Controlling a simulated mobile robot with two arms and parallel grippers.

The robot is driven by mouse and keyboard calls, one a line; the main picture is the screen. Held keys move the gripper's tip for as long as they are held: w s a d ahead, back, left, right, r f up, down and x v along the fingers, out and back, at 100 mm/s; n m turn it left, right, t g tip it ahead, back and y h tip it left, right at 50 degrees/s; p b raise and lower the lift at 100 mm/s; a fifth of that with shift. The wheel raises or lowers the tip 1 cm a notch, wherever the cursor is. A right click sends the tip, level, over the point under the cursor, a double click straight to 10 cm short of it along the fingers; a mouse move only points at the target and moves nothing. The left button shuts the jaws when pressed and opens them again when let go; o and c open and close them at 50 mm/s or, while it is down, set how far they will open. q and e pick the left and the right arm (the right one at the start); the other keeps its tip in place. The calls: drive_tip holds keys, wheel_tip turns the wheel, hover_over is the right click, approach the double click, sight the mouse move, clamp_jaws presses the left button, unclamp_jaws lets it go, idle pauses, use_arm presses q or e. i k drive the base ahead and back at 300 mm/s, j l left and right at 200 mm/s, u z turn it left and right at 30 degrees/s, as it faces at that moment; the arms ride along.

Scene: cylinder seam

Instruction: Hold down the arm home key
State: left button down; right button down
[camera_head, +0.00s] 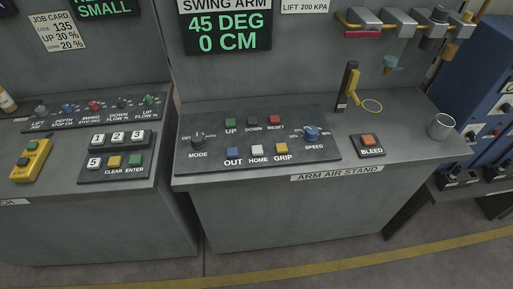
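The white HOME key (257,150) sits in the lower row of the dark arm control panel (210,166) on the grey stand. The blue OUT key (232,152) is on its left and the yellow GRIP key (281,148) on its right. Above are a green UP key (230,122), a dark DOWN key (252,120) and a red RESET key (274,120). The display (229,33) above reads SWING ARM, 45 DEG, 0 CM. Nothing covers the HOME key. Neither of my grippers shows in the head view.
On the panel are a MODE knob (198,138) and a blue SPEED knob (312,132). To the right are an orange BLEED button (368,140), an upright yellow-and-black tool (349,86) and a metal cup (440,126). A second console with a keypad (115,162) stands at left.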

sight(256, 150)
drive_tip(key=i+j+z, duration=0.1)
drive_tip(key=j+z, duration=0.15)
drive_tip(key=j, duration=1.1)
drive_tip(key=j+z, duration=0.3)
drive_tip(key=j, duration=1.05)
